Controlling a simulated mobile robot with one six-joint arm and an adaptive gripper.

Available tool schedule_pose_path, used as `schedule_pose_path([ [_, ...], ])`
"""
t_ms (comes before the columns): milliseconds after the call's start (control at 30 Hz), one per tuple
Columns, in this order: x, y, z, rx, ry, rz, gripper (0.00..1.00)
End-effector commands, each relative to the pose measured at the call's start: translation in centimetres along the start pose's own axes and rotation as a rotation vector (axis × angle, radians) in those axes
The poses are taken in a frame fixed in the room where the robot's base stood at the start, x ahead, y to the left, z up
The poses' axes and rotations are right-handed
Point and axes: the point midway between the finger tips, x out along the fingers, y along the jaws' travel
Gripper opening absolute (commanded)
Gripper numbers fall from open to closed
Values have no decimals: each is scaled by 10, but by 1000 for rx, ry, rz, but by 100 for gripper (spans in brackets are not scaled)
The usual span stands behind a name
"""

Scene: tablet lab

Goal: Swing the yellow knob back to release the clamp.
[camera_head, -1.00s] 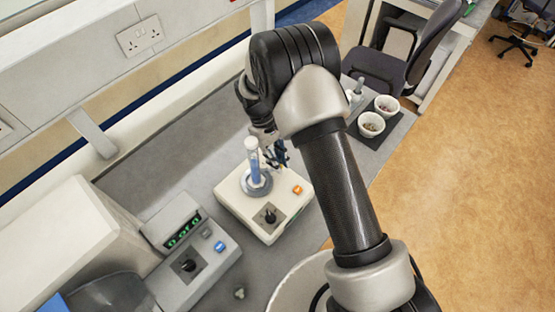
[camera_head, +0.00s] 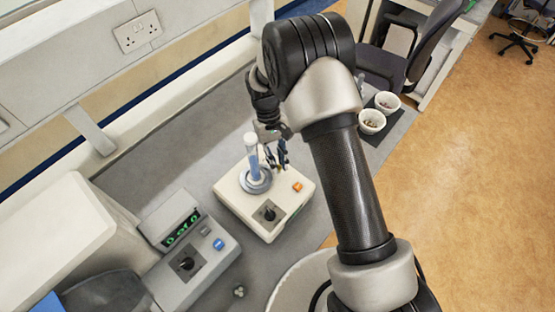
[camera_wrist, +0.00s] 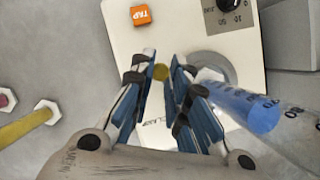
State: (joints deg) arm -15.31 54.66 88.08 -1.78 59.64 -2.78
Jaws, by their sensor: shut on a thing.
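A cream tap device (camera_head: 240,208) stands on the grey bench in the head view, with an orange button and a black dial on top. A clear cylinder with blue contents (camera_head: 253,158) stands upright in its round grey holder (camera_head: 257,184). The cylinder also shows at the right of the wrist view (camera_wrist: 245,108). My gripper (camera_head: 277,158) is just right of the cylinder, low over the device. In the wrist view my gripper's blue-faced fingers (camera_wrist: 163,72) are closed around the yellow knob (camera_wrist: 161,72), beside the holder. The fingers hide part of the knob and the clamp beneath.
A grey instrument with a green display (camera_head: 190,255) stands to the left of the device. Two white bowls (camera_head: 372,122) sit on a dark mat behind my arm. In the wrist view a yellow rod with a white hexagonal end (camera_wrist: 25,128) shows at the left.

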Motion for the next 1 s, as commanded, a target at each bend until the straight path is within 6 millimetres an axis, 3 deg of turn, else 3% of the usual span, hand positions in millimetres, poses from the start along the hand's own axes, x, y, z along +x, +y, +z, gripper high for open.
schedule_pose_path([
  [100,1,0,1,0,-3,-1,0],
  [133,1,0,1,0,-4,-1,17],
  [433,0,0,0,-1,-2,0,37],
  [767,-1,0,0,-1,-1,0,37],
  [867,-9,0,0,-1,1,0,37],
  [1000,-34,0,-1,-1,4,0,37],
])
